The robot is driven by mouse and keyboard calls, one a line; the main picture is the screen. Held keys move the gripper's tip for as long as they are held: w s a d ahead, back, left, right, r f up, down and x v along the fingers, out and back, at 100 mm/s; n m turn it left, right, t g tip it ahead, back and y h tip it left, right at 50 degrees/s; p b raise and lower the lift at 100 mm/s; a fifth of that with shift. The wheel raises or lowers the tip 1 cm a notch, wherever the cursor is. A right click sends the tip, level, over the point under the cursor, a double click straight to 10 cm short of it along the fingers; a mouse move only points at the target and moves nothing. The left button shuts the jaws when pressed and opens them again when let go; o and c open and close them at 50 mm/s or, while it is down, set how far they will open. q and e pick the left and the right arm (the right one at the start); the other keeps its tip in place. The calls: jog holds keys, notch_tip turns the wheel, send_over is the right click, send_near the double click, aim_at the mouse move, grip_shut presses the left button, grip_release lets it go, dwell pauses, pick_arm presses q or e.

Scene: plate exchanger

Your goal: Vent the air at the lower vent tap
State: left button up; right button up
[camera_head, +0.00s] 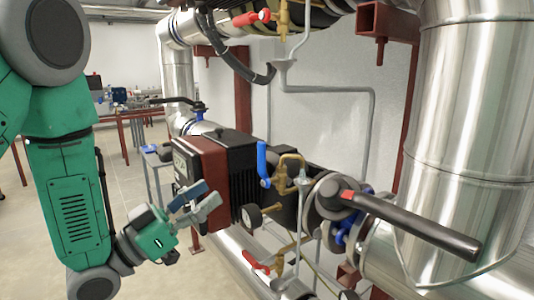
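A brass tap with an upright blue lever (263,160) sits in front of the black pipe, with its bent outlet over a small grey funnel (303,182). Lower down, a tap with a red lever (257,263) sits near another funnel and drain line. Which of these is the lower vent tap is not marked. My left gripper (209,196) is left of the blue lever, in front of the red and black pump-like unit (215,165). Its two fingers are apart with nothing between them, and it touches no tap. My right gripper is not in view.
Another red-levered tap (251,18) is at the top. A long black lever (415,225) juts out at the right. A large silver pipe (465,110) stands at right. The floor (150,190) at left is partly clear.

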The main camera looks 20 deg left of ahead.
aim_at(258, 157)
pick_arm(q)
jog(key=p+x, duration=0.1)
jog(key=x, duration=1.2)
jog(key=shift+s+d, duration=0.1)
jog(key=shift+s, duration=0.05)
jog(key=shift+w+r, duration=0.15)
jog(key=shift+w, duration=0.25)
jog(key=shift+d, duration=0.1)
grip_shut()
